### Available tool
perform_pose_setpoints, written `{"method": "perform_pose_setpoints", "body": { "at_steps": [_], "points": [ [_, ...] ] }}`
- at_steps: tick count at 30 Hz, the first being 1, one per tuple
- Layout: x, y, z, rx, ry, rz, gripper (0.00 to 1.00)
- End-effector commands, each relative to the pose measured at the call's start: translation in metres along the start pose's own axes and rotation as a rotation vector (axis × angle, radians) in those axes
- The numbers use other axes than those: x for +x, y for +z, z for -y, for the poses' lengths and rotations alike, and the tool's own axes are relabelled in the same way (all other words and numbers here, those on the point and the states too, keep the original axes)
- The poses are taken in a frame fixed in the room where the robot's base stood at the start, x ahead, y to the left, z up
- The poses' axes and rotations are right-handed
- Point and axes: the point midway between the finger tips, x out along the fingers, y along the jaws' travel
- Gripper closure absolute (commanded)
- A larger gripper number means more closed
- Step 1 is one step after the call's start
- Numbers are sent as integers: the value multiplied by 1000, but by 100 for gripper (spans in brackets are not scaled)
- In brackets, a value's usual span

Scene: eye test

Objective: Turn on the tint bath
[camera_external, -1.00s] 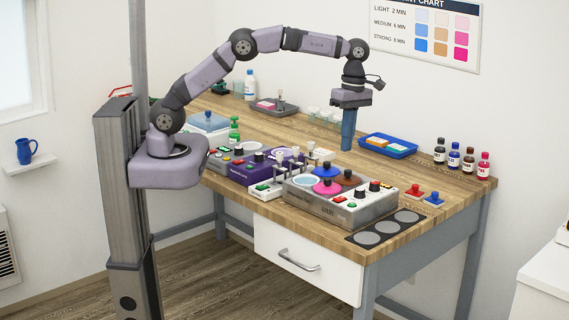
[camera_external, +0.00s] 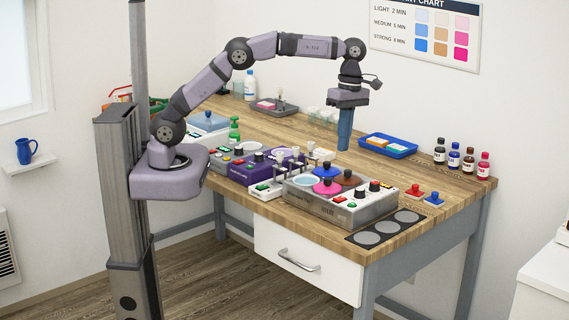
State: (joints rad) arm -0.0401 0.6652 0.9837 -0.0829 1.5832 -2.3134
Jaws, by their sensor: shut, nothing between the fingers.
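The grey metal unit with round wells and coloured lids, which looks like the tint bath (camera_external: 318,205), sits near the front edge of the bench. Blue, pink and brown round parts show on its top. On its right side are black knobs (camera_external: 361,194), with small red and green buttons (camera_external: 340,199) beside them. I cannot read its labels or tell whether it is on. My gripper (camera_external: 345,147) points down with its blue fingers shut and empty. It is behind the unit in the picture, over the bench, apart from the controls.
A purple machine (camera_external: 250,169) and a small white unit with upright posts (camera_external: 266,189) stand left of the bath. A blue tray (camera_external: 388,146) lies right of my gripper. Small bottles (camera_external: 454,159) line the right back edge. Red and blue knobbed pieces (camera_external: 434,198) lie at right.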

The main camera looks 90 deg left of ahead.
Motion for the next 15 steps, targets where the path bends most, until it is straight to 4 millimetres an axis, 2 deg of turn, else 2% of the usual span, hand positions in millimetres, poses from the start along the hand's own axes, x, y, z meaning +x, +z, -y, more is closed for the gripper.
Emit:
{"method": "perform_pose_setpoints", "body": {
  "at_steps": [8, 15],
  "points": [
    [0, 0, 0, 0, 0, 0, 100],
    [14, 0, 0, 0, -1, -1, 100]
  ]
}}
